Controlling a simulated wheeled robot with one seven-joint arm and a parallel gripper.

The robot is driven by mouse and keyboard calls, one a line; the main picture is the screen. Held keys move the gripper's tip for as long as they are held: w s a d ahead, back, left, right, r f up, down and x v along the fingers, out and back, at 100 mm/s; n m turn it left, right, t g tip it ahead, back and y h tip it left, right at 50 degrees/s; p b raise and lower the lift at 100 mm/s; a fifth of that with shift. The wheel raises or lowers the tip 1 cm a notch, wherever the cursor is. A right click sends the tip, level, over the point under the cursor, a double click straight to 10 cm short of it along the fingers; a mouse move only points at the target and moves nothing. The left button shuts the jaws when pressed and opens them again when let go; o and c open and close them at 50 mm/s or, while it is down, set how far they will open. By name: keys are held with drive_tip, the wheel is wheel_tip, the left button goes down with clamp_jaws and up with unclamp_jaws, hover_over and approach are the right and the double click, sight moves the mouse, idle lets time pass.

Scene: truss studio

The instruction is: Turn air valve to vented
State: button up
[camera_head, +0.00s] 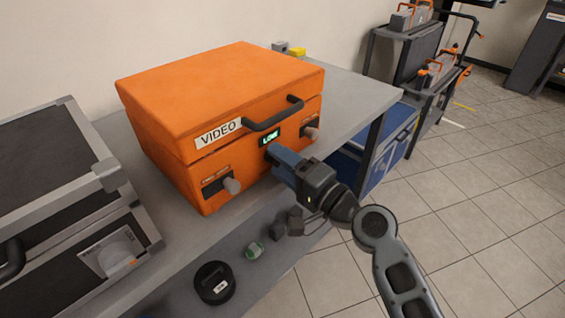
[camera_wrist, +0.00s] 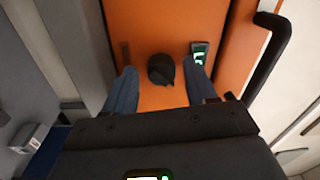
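An orange case (camera_head: 220,95) labelled VIDEO stands on the bench, with a lit green display (camera_head: 269,138) on its front. In the wrist view, a dark round knob with a pointed tip (camera_wrist: 161,69) sits on the orange front beside the display (camera_wrist: 199,55). I cannot read whether this knob is the air valve. My gripper (camera_wrist: 162,72) is open, with one blue finger on each side of the knob and gaps showing; contact is not visible. In the head view my gripper (camera_head: 277,160) is at the case front and hides this knob.
A black handle (camera_head: 272,114) juts out above the display. A grey-black case (camera_head: 60,200) stands left.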

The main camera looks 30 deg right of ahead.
drive_tip(key=shift+b+v, duration=0.75)
drive_tip(key=shift+v, duration=3.2)
drive_tip(key=shift+a+f, duration=0.1)
